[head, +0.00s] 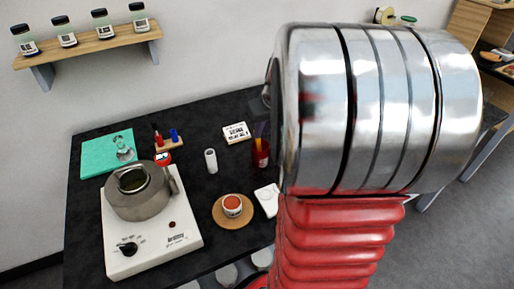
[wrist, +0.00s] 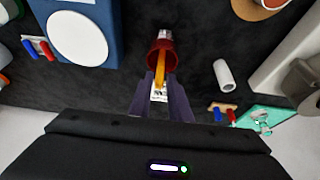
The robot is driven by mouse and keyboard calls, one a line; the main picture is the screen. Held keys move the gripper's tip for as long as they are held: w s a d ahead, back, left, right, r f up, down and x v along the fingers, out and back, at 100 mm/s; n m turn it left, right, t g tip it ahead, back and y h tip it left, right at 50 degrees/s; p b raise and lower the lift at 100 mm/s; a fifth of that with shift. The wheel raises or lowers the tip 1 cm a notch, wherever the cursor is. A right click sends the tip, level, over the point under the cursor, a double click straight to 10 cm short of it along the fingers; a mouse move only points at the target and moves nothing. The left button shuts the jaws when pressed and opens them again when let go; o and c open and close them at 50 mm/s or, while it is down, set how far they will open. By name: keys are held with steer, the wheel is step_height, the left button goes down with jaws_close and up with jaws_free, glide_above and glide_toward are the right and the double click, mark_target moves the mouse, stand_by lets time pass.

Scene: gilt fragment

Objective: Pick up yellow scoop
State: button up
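The yellow scoop (wrist: 160,68) stands in a dark red cup (wrist: 161,45) in the wrist view, its handle sticking out towards my gripper. In the head view the red cup (head: 261,158) is partly behind my arm, with a bit of yellow (head: 259,130) above it. My gripper (wrist: 161,82) is open in the wrist view. Its dark purple fingers lie on either side of the handle's end, with gaps showing. I cannot tell whether either finger touches it. In the head view my arm hides most of the gripper.
A white cylinder (wrist: 223,75) stands right of the cup in the wrist view, and a blue device with a white disc (wrist: 80,38) is left. In the head view a kettle (head: 139,195) sits on a hotplate (head: 185,238).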

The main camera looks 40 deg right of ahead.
mark_target(259, 141)
steer(key=x, duration=0.5)
steer(key=shift+a, duration=0.1)
stand_by(0.4)
jaws_close()
